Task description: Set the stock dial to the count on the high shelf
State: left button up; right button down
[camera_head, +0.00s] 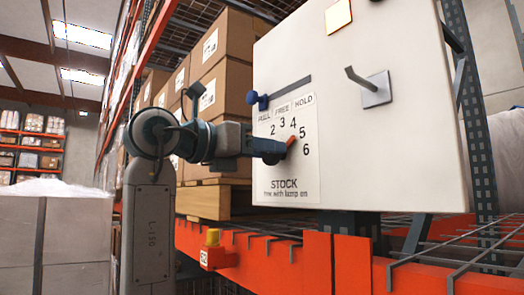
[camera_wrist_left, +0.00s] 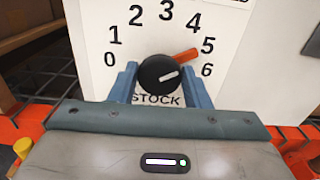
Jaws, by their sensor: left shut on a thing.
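The stock dial is a black knob (camera_wrist_left: 158,75) with a white line and an orange pointer (camera_wrist_left: 187,54), on a white panel with numbers 0 to 6. The orange pointer points close to 5; the white line points right and slightly up. My left gripper (camera_wrist_left: 160,85) has its blue fingers on either side of the knob, shut on it. In the head view the left gripper (camera_head: 272,152) is at the dial, hiding most of the knob, and the orange pointer (camera_head: 291,141) shows. The high shelf's count cannot be told from these views. My right gripper is not in view.
A blue-knobbed slider (camera_head: 256,101) sits by the PULL, FREE, HOLD label. A pale-yellow square lamp (camera_head: 338,15) is at the panel top, a grey lever (camera_head: 362,80) at right. Brown boxes (camera_head: 228,85) are stacked behind. An orange beam (camera_head: 330,258) and wire mesh lie below.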

pick_arm(q)
jog(key=shift+a+n+b, duration=0.1)
jog(key=shift+n+b, duration=1.8)
jog(key=shift+n, duration=0.8)
jog(key=o, duration=1)
jog(key=shift+c, duration=0.2)
